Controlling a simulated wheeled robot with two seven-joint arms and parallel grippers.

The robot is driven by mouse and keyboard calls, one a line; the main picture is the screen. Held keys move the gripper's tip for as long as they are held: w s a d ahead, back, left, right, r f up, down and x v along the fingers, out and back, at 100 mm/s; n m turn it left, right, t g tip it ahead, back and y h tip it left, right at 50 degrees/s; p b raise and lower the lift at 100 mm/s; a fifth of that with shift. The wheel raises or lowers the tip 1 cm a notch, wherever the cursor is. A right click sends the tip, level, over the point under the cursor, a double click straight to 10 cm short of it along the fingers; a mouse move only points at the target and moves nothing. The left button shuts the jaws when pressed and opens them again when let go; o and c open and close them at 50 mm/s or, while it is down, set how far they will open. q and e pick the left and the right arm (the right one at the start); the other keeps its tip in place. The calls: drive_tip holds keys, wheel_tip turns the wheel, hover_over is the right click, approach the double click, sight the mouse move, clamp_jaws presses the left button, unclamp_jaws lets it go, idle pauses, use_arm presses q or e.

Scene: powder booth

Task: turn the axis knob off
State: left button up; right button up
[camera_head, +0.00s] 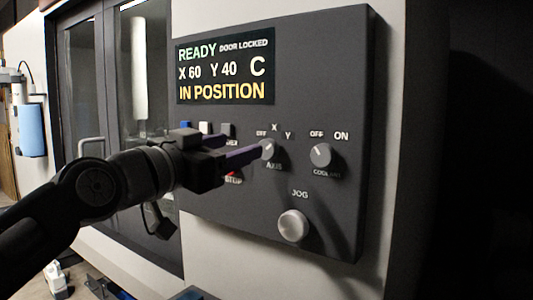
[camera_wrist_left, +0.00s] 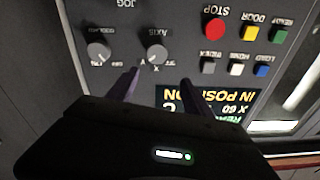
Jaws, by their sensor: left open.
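The axis knob (camera_head: 267,149) is a grey round knob on the dark control panel (camera_head: 330,70), with OFF, X and Y marked above it. It also shows in the left wrist view (camera_wrist_left: 157,53), upside down. I cannot tell which mark its pointer faces. My left gripper (camera_head: 246,146) is open, with its two purple fingers reaching toward the knob from the left. In the left wrist view the fingers (camera_wrist_left: 160,76) stand apart, on either side of the knob's line. Nothing is between them, and I cannot tell whether a fingertip touches the knob.
The coolant knob (camera_head: 320,155) is right of the axis knob and the jog wheel (camera_head: 293,225) is below. The screen (camera_head: 225,72) reads READY, DOOR LOCKED, X 60, Y 40, IN POSITION. A red stop button (camera_wrist_left: 214,29) and several small buttons are close by.

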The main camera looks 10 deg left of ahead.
sight(265, 149)
use_arm(q)
drive_tip(key=shift+w+d+f+m+g, duration=0.35)
drive_tip(key=shift+d+f+m+g, duration=0.15)
drive_tip(key=shift+f+m, duration=0.25)
use_arm(e)
drive_tip(key=shift+w+r, duration=0.1)
use_arm(q)
drive_tip(key=p+x, duration=0.2)
drive_tip(key=x, duration=0.5)
drive_tip(key=shift+w+r, duration=0.1)
drive_tip(key=shift+w, duration=0.15)
use_arm(e)
wheel_tip(265, 149, up, 2)
use_arm(q)
drive_tip(key=shift+c, duration=0.5)
clamp_jaws()
